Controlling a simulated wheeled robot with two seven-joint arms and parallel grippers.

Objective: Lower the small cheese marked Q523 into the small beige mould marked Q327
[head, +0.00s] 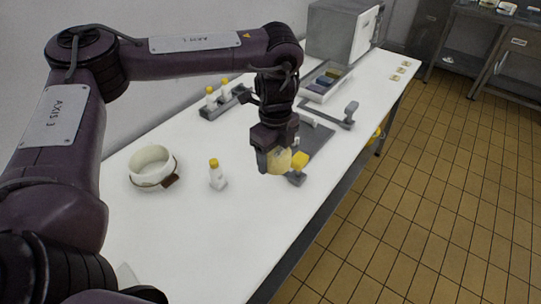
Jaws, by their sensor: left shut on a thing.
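My left gripper (272,160) is shut on a small pale-yellow cheese (281,163) and hangs over the white table. A mark on the cheese is too small to read, and the fingers hide part of it. A round cream-coloured mould (146,176) with an open top stands on the table at the left, with a dark strap and a brown tag at its front. Its mark cannot be read. The gripper is well to the right of this mould, apart from it. My right gripper is not in view.
A white bottle (217,180) with a yellow cap stands between mould and gripper. More capped bottles (211,99) stand in a grey rack behind. A yellow block (301,158) is just right of the gripper, near a grey plate (318,139). A tray (325,87) and grey box (340,32) stand farther back.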

